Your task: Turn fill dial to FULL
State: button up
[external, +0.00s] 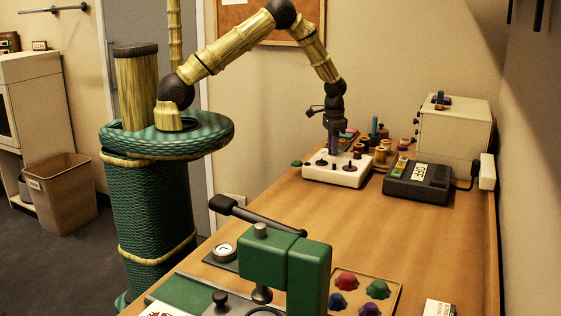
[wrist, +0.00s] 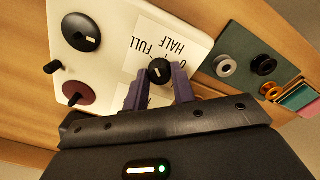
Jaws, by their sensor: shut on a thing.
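The white control box (external: 336,172) stands on the wooden table below my gripper. In the wrist view its white top (wrist: 112,52) shows a label with the words FULL and HALF and a further part I cannot fully read. The fill dial (wrist: 159,71) is a small black knob with a pale pointer mark beside this label. My gripper (wrist: 158,84) is shut on the dial, with one purple finger on each side of it. In the external view my gripper (external: 334,152) reaches down to the box and hides the dial.
A larger black knob (wrist: 81,32), a dark red knob (wrist: 78,91) and a small black lever (wrist: 53,67) share the box top. A rack of spools (wrist: 264,64) stands close beside it. A dark grey device (external: 418,183) stands to the right. A green press (external: 285,262) is in front.

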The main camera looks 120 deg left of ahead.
jog(key=shift+w+r+n, duration=0.1)
jog(key=shift+n, duration=1.2)
jog(key=o, duration=1)
jog(key=shift+b, duration=0.3)
notch_tip(320, 180, up, 17)
jog(key=b, duration=0.3)
jog(key=shift+r, duration=0.2)
